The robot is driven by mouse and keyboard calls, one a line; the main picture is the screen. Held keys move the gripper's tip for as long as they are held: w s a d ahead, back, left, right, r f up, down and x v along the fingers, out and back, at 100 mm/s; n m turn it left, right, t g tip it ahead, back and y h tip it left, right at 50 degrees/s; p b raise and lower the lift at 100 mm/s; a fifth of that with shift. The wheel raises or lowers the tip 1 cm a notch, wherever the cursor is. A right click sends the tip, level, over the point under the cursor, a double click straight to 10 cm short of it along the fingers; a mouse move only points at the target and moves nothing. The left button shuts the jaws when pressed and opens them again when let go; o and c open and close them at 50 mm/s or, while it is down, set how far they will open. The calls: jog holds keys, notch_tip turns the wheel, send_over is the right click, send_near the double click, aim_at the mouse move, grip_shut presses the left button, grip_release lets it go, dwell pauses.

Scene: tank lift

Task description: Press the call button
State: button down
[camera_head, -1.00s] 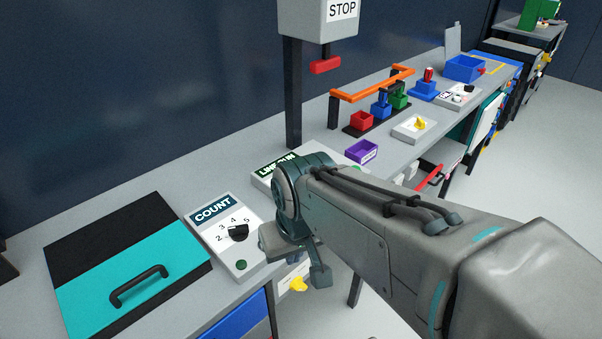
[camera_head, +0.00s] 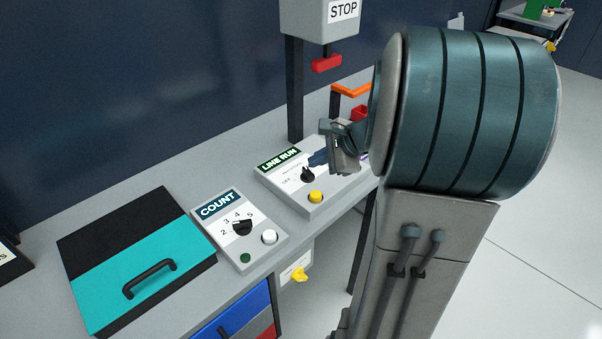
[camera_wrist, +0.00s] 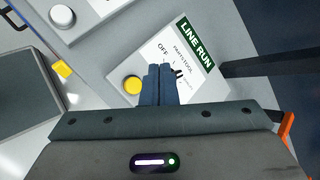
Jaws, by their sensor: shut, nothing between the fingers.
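No label reading "call" is visible, so I cannot tell which button is the call button. The LINE RUN box (camera_head: 330,190) on the bench has a yellow button (camera_head: 316,197) and a black knob (camera_head: 308,175). The yellow button also shows in the wrist view (camera_wrist: 132,85). The COUNT box (camera_head: 216,222) has a white button (camera_head: 269,237), a small green button or lamp (camera_head: 245,258) and a black dial (camera_head: 242,227). My gripper (camera_head: 317,160) is shut and empty over the LINE RUN box. In the wrist view its fingertips (camera_wrist: 158,70) partly cover the knob; contact is unclear.
A STOP box (camera_head: 320,15) with a red handle (camera_head: 327,63) stands on a post behind the LINE RUN box. A teal-and-black lid with a black handle (camera_head: 150,278) lies at left. A yellow knob (camera_head: 299,275) sits below the bench edge.

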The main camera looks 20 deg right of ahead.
aim_at(320, 195)
jog(key=shift+w+d+r+m+t, duration=0.1)
jog(key=shift+w+d+m+t, duration=0.2)
jog(key=shift+d+m, duration=0.3)
jog(key=shift+d, duration=0.1)
notch_tip(320, 195, down, 9)
jog(key=b, duration=0.7)
dwell(1.6)
jog(key=shift+f+b, duration=0.35)
jog(key=shift+b, duration=0.35)
jog(key=shift+f+b, duration=0.5)
dwell(0.3)
dwell(0.3)
jog(key=shift+r+p, duration=0.75)
jog(key=shift+r, duration=0.2)
